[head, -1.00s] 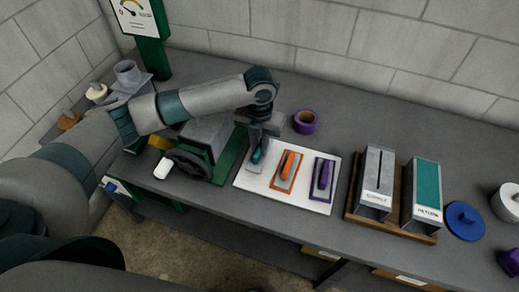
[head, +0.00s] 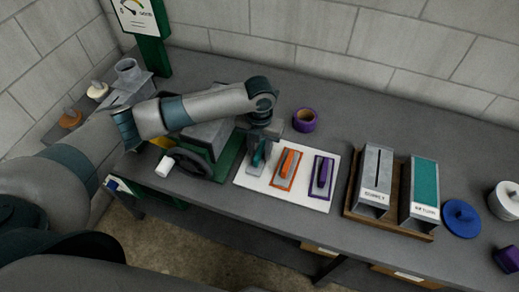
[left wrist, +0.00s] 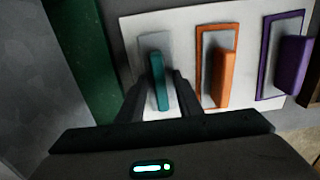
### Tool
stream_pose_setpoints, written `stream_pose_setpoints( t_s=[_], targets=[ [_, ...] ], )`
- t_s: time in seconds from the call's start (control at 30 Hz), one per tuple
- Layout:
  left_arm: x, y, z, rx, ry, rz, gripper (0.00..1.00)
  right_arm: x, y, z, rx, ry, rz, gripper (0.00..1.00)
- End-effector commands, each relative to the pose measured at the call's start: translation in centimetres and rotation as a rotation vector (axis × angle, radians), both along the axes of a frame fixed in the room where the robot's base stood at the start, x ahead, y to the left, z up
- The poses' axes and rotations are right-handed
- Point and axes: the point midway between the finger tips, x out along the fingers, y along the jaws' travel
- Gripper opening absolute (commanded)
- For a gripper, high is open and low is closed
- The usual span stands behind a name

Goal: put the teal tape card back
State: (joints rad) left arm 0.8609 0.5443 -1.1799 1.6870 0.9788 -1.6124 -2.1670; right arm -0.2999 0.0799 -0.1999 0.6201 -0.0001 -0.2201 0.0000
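The teal tape card (head: 258,157) lies on the white board (head: 292,196), at the left of a row with an orange and a purple card. It is a grey plate with an upright teal handle, which shows clearly in the left wrist view (left wrist: 158,82). My left gripper (left wrist: 164,78) is over this card, fingers pointing down, one on each side of the teal handle. The fingers look open, with a small gap at the handle's right. In the head view the gripper (head: 259,148) partly hides the card. My right gripper is not in view.
The orange card (head: 287,168) and purple card (head: 321,178) lie close on the right. A wooden base (head: 388,222) holds a grey slotted box (head: 374,180) and a teal-faced box (head: 423,190). A purple tape roll (head: 305,120) stands behind. A green-based machine with a handwheel (head: 190,166) is left.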

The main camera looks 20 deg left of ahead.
Motion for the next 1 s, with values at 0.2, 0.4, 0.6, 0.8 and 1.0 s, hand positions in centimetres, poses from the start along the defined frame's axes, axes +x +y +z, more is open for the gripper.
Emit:
stream_pose_setpoints(
  t_s=[0.2,0.4,0.6,0.8,1.0],
  targets=[
    [0.1,0.0,0.6,-0.001,-0.001,0.000,0.32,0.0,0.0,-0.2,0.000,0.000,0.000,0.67],
    [0.1,0.0,2.6,-0.001,-0.003,-0.001,0.32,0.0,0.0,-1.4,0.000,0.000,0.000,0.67],
    [0.2,0.0,6.1,-0.002,-0.005,0.000,0.32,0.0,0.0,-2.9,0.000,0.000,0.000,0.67],
    [0.1,0.0,9.5,-0.001,-0.004,-0.001,0.32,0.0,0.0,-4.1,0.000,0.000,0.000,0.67],
    [0.1,0.0,11.7,-0.001,-0.001,0.001,0.32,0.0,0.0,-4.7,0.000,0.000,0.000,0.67]
  ],
)
